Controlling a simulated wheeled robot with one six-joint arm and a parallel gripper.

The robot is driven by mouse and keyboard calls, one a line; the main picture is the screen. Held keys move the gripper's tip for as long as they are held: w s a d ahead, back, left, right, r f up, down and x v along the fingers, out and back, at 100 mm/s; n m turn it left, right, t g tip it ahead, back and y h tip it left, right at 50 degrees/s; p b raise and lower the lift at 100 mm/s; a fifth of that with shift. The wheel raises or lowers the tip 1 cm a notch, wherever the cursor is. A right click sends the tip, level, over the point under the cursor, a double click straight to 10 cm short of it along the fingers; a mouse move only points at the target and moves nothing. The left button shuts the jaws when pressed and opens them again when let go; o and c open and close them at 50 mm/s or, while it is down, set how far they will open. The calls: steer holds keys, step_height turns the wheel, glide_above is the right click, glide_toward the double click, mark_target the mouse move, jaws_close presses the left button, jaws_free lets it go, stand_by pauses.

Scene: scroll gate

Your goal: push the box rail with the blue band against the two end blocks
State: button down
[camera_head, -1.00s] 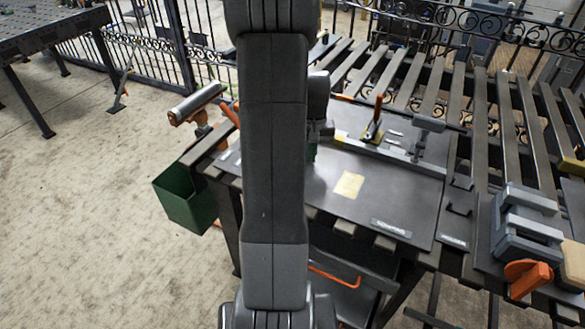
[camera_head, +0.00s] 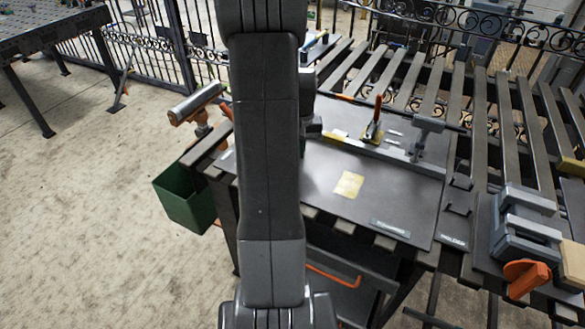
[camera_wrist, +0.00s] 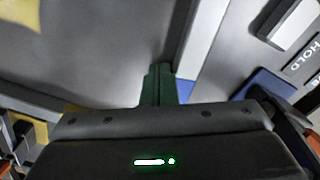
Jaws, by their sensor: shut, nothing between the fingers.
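My gripper (camera_wrist: 158,86) is shut, with its green fingers pressed together and nothing between them. It points at the grey work plate (camera_wrist: 100,40) in the wrist view. A light box rail (camera_wrist: 203,45) runs just right of the fingertips, with blue patches (camera_wrist: 262,86) near its lower end. I cannot tell whether the fingers touch it. A pale block (camera_wrist: 291,18) stands at the upper right, beside a "HOLD" label; I cannot tell if it is an end block.
A long grey rail (camera_head: 390,153) and a red-handled clamp (camera_head: 374,120) are on the bench's far side. A yellow note (camera_head: 349,185) lies on the plate. A grey vise (camera_head: 525,235) stands at the right. A green bin (camera_head: 185,198) hangs at the left.

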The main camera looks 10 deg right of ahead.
steer(key=shift+w+a, duration=0.55)
steer(key=shift+a, duration=0.2)
steer(key=shift+w+a, duration=0.5)
steer(key=shift+a, duration=0.25)
steer(key=shift+d, duration=0.15)
steer(key=shift+s+d, duration=0.7)
steer(key=shift+d, duration=0.2)
step_height(320, 180, up, 8)
steer(key=p, duration=0.6)
steer(key=shift+f, duration=0.1)
